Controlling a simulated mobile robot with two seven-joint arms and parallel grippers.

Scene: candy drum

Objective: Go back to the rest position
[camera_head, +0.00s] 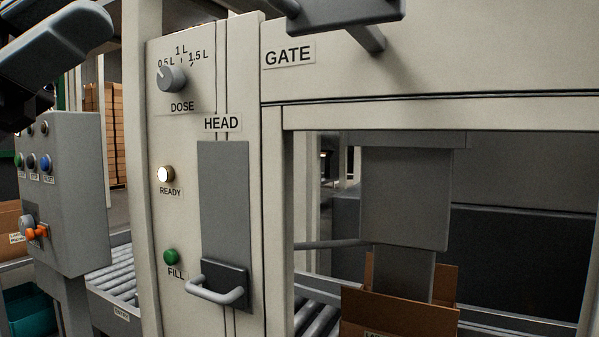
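A grey and black part of my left arm (55,50) comes in at the upper left, in front of the control box. No fingertips can be made out on it, so whether the gripper is open or shut does not show. My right gripper is not in view. The machine front has a DOSE knob (172,77) that seems to point at 0.5 L, a pale lit READY lamp (165,174) and a green FILL button (170,257). The HEAD handle (215,291) sits at the bottom of its grey slide plate (223,205). No gripper touches it.
A gate handle (345,15) juts out at the top. Through the window, a grey filling head (405,195) reaches down to an open carton (400,318). A control box (75,215) with buttons and an orange switch stands left, beside a roller conveyor (120,280). A teal bin (30,312) is below.

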